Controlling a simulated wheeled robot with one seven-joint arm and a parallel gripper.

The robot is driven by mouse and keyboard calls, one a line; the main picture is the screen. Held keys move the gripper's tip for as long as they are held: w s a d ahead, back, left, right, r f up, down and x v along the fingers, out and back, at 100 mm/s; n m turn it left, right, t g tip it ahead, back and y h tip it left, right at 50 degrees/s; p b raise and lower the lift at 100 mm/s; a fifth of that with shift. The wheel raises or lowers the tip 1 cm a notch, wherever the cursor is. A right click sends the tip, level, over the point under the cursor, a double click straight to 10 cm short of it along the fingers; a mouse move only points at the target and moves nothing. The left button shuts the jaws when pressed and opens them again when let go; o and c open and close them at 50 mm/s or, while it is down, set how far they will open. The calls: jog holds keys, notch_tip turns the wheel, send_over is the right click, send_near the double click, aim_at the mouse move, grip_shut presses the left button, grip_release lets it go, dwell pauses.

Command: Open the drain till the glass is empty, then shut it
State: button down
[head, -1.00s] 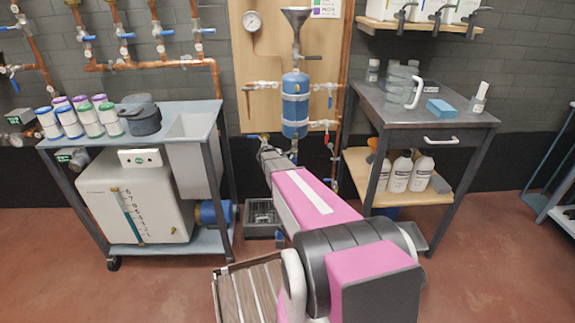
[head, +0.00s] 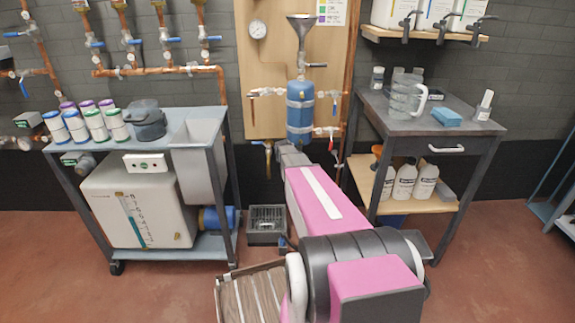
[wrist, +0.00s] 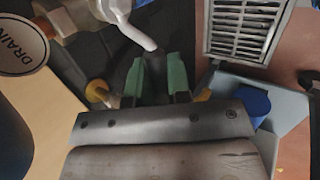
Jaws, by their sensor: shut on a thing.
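In the wrist view my gripper (wrist: 157,75) has its green-padded fingers shut on the end of a white lever (wrist: 125,22). The lever joins a valve body at the top left, beside an oval DRAIN tag (wrist: 22,45). In the head view my arm's end sits just below the blue vessel (head: 300,122), and it hides the fingers and the lever. A white tank (head: 165,215) on the left cart carries an upright scaled glass (head: 133,218) with a blue-green strip; its level is too small to read surely.
A floor grate (head: 267,225) lies left of my arm and also shows in the wrist view (wrist: 245,25). The cart (head: 215,118) stands left, with several tins on top. A workbench (head: 470,128) with a clear jug (head: 402,98) stands right. Copper pipes run along the wall.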

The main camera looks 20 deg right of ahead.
dwell(0.3)
jog(key=c, duration=1.4)
grip_release()
jog(key=shift+o, duration=0.2)
jog(key=v, duration=1.1)
jog(key=s+a+f+m+g+y, duration=0.1)
jog(key=s+a+m, duration=0.3)
jog(key=s, duration=0.5)
jog(key=s+a+f+m+g+y, duration=0.1)
jog(key=s+a+m+g, duration=0.2)
jog(key=s, duration=0.7)
jog(key=s+a+f+m+g+y, duration=0.1)
jog(key=s+a+m+g, duration=0.1)
jog(key=s+a+m, duration=0.5)
jog(key=s+a, duration=0.2)
jog(key=s, duration=0.1)
jog(key=shift+s+f, duration=0.2)
jog(key=shift+s, duration=0.05)
